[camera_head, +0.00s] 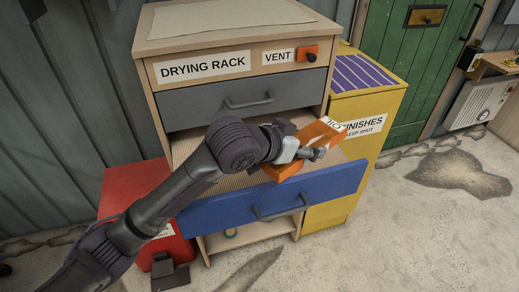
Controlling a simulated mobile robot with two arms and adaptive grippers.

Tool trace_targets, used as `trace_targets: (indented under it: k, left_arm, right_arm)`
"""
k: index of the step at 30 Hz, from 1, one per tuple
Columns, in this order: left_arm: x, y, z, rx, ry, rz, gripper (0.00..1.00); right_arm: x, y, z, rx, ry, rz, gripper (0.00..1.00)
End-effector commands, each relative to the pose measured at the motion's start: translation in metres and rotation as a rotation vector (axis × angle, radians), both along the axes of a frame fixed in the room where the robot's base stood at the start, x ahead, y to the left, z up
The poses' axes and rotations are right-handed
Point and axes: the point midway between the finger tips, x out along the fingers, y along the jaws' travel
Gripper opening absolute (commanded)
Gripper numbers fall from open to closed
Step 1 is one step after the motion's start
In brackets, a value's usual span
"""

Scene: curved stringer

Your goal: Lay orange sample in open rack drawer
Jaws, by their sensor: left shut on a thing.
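The orange sample (326,129) is a flat orange piece, tilted, above the open blue-fronted drawer of the drying rack. My left gripper (308,154) is shut on the orange sample, near the right end of the drawer. My arm hides part of the drawer's inside and part of the sample. The open rack drawer (320,186) is pulled out, with a blue front and a pale ribbed floor. I cannot tell whether the sample touches the drawer. My right gripper is not in view.
The drying rack (150,72) has a shut grey drawer (200,108) above the open one. A yellow cabinet (365,105) stands close on the right. A red bin (125,180) stands at the left. The floor at the right is clear.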

Motion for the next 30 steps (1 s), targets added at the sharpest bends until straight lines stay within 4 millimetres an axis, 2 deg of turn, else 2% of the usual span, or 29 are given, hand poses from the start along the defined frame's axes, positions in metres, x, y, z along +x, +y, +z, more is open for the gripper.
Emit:
trace_targets:
  k: [9,15,22,30]
  left_arm:
    - [0.041,0.056,-0.039,0.003,0.002,0.009,0.27]
    - [0.062,0.082,-0.06,0.0,0.0,0.004,0.27]
    - [0.068,0.09,-0.071,-0.002,0.0,0.002,0.27]
    - [0.068,0.09,-0.105,-0.002,-0.001,0.003,0.27]
  right_arm:
    - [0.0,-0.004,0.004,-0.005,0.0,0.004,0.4]
    - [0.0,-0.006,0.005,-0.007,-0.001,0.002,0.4]
    - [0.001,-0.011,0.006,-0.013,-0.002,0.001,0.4]
    - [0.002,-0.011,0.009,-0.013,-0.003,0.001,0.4]
